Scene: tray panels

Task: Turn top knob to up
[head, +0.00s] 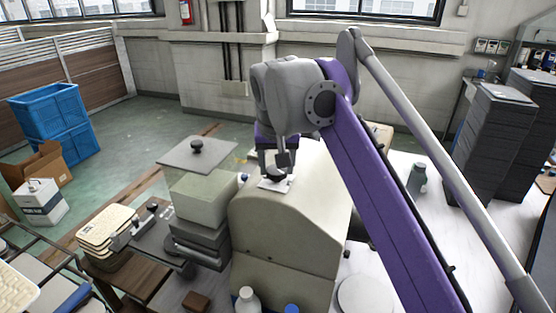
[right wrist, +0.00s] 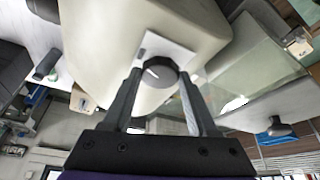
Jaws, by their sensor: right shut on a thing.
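The top knob (right wrist: 158,73) is a dark round dial with a short white mark, set on a white square plate (right wrist: 168,48) on the beige machine (head: 285,225). In the right wrist view the white mark points toward the left and slightly upward. My right gripper (head: 275,170) is at the knob on top of the machine, with one finger on each side of it, shut on it. In the head view the gripper mostly hides the knob, and the white plate (head: 275,186) shows under it. My left gripper is out of view.
A grey panel with a dark handle (head: 197,147) lies left of the machine, near a grey-green block (head: 205,197). Bottles (head: 247,301) stand in front, and a grey bottle (head: 417,178) stands to the right. Stacks of dark trays (head: 497,140) rise at the far right.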

